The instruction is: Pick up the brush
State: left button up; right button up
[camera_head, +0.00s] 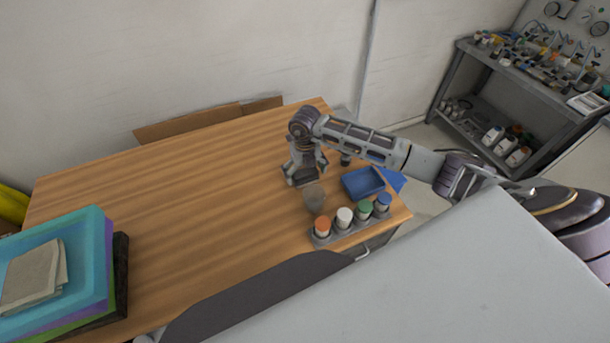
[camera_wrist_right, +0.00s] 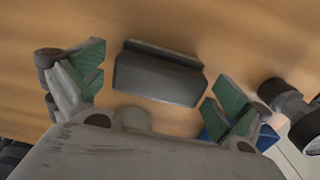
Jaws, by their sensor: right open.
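I cannot pick out the brush with certainty. A dark grey oblong block (camera_wrist_right: 158,75), possibly the brush, lies on the wooden table between and beyond the fingertips of my right gripper (camera_wrist_right: 155,88) in the right wrist view. No finger touches it there. In the head view my right gripper (camera_head: 304,172) points down at the right part of the table, and it hides much of what is under it. It is open, with green pads facing inward in the wrist view. My left gripper is not in view.
A grey-brown rounded object (camera_head: 314,198) stands close in front of the gripper. A rack (camera_head: 348,229) holds several colour-capped jars. A blue tray (camera_head: 360,183) and a dark dumbbell-shaped object (camera_wrist_right: 290,100) are to the right. Coloured trays (camera_head: 98,260) stand left. The table's middle (camera_head: 190,200) is clear.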

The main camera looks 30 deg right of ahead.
aim_at(305, 171)
dwell(0.4)
jog(key=c, duration=1)
jog(key=shift+r, duration=0.1)
jog(key=shift+r+b, duration=0.9)
jog(key=shift+r, duration=4)
jog(key=o, duration=0.5)
jog(key=c, duration=0.4)
jog(key=shift+n, duration=0.3)
